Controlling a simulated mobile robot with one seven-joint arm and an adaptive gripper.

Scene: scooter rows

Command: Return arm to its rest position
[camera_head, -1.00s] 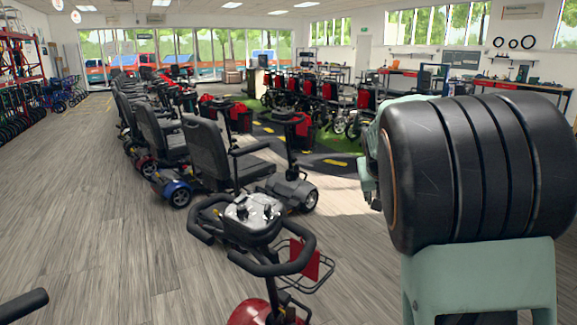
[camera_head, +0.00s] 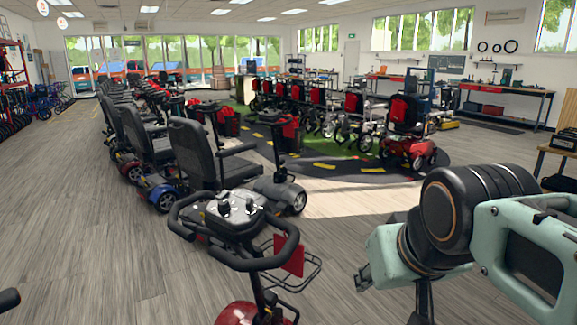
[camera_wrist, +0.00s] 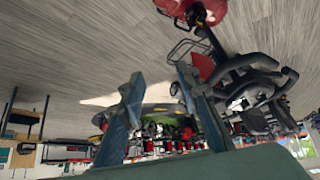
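My arm shows at the lower right of the head view, with pale green links and a thick black joint, folded close to the camera. My gripper (camera_wrist: 159,76) shows in the wrist view as two dark blue-green fingers standing apart, with nothing between them. The wrist view is upside down and looks out over the floor and the scooters. I cannot make out the gripper's fingers in the head view. The nearest scooter (camera_head: 235,232), with black handlebars, a wire basket and a red body, stands left of my arm. It also shows at the upper right of the wrist view (camera_wrist: 243,64).
A row of scooters with black seats (camera_head: 193,152) runs back on the left. A red scooter (camera_head: 408,150) and several wheelchairs stand beyond a dark track with yellow marks (camera_head: 325,167). A workbench (camera_head: 505,88) lines the right wall. Grey floor (camera_head: 70,200) is clear at left.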

